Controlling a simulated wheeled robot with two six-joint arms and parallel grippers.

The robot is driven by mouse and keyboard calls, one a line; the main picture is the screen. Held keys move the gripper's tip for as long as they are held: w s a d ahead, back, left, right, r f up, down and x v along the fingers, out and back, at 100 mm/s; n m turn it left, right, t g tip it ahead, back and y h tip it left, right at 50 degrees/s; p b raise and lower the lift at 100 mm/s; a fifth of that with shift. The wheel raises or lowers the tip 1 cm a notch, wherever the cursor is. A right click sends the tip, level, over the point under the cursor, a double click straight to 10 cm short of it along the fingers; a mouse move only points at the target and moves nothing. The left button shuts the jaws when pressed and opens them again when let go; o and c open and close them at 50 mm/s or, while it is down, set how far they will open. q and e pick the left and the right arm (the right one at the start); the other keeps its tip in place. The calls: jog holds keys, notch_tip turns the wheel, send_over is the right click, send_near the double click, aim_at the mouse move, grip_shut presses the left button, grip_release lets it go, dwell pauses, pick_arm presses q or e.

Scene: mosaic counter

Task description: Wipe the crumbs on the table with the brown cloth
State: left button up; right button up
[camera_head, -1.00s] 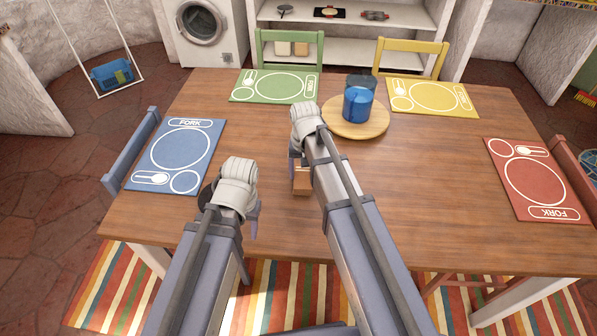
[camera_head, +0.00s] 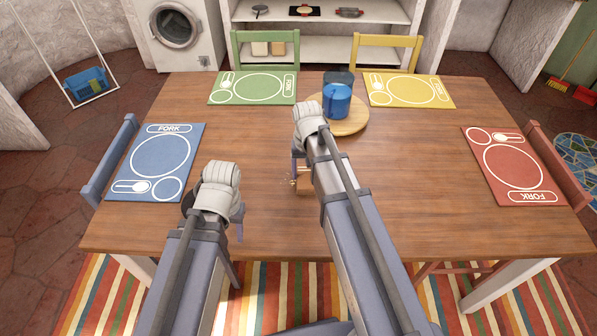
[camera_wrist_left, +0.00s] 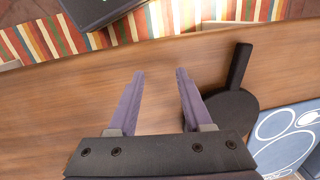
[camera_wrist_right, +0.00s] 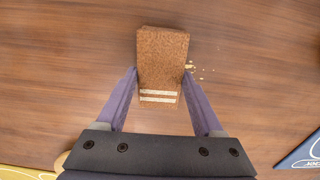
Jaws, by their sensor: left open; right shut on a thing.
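The brown cloth (camera_wrist_right: 162,58) is a folded brown block with two pale stripes. It sits between the fingers of my right gripper (camera_wrist_right: 158,80), which is shut on it at the table surface. In the head view the cloth (camera_head: 304,181) shows only partly, below my right wrist. Small pale crumbs (camera_wrist_right: 197,71) lie on the table just right of the cloth in the right wrist view; a few specks (camera_head: 291,182) show left of it in the head view. Any crumbs under the cloth are hidden. My left gripper (camera_wrist_left: 160,75) is open and empty above the table's near left part.
A dark round pan-like object with a handle (camera_wrist_left: 232,108) lies close beside my left gripper. A blue cup (camera_head: 337,100) stands on a round wooden board (camera_head: 352,124) at the back. Blue (camera_head: 130,165), green, yellow and red placemats lie near the edges. The table's right middle is clear.

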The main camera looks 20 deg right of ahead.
jog(key=shift+s, duration=0.25)
jog(key=shift+w+a+r, duration=0.1)
jog(key=shift+w+a, duration=0.2)
jog(key=shift+a, duration=0.65)
jog(key=shift+w+a, duration=0.3)
jog(key=shift+a, duration=0.7)
jog(key=shift+w+a, duration=0.25)
jog(key=shift+a, duration=0.7)
jog(key=shift+w+a, duration=0.25)
jog(key=shift+a, duration=0.65)
